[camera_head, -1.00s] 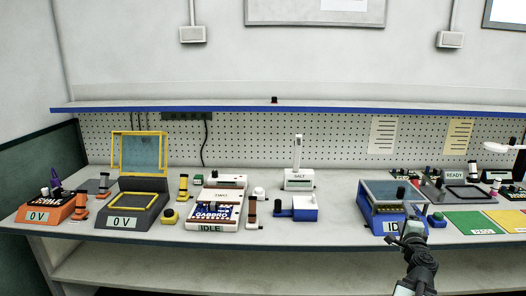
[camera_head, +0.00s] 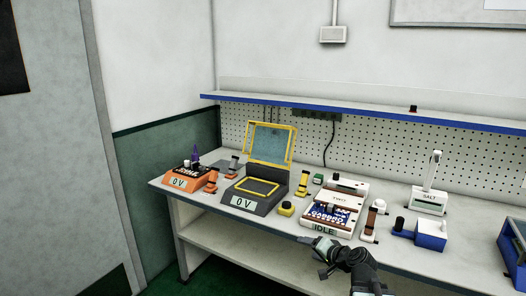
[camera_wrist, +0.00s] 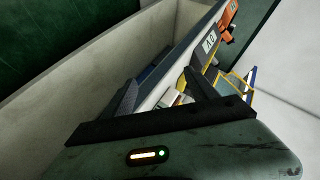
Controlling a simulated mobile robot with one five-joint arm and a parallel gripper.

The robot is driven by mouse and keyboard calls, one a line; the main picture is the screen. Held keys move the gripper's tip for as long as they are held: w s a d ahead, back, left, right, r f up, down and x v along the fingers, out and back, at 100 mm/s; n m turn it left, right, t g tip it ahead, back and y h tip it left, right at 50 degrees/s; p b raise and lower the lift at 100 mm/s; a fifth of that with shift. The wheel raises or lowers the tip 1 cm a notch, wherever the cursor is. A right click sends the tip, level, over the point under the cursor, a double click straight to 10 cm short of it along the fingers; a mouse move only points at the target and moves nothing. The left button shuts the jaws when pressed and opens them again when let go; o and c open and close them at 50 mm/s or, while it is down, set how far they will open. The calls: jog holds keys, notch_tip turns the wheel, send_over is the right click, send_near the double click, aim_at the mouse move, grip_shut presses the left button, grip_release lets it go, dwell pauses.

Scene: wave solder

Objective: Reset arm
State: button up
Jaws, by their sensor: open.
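My gripper (camera_head: 309,241) is at the front edge of the workbench, in front of the white machine marked IDLE (camera_head: 328,222) in the head view. In the wrist view my gripper (camera_wrist: 160,92) shows two dark fingers spread apart with nothing held between them. The workbench (camera_head: 408,262) shows beyond the fingers, tilted in that view.
An orange 0 V unit (camera_head: 189,181) and a dark 0 V unit with a raised yellow lid (camera_head: 246,203) stand at the bench's left. A white SALT stand (camera_head: 430,202) and blue boxes are at the right. The floor left of the bench is clear.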

jog(key=s+a+f+n+g+h, duration=0.1)
jog(key=s+a+f+n+g, duration=0.45)
jog(key=s+a+f, duration=0.35)
jog(key=s+d+f+g+h, duration=0.4)
jog(key=s+d+g, duration=0.1)
jog(key=s+d, duration=0.15)
notch_tip(320, 180, up, 16)
jog(key=s+p, duration=0.2)
jog(key=p, duration=1.4)
jog(key=shift+s+d+r+n+h, duration=0.2)
jog(key=shift+d+n+h, duration=0.1)
jog(key=shift+d+n, duration=0.15)
jog(key=shift+g, duration=0.25)
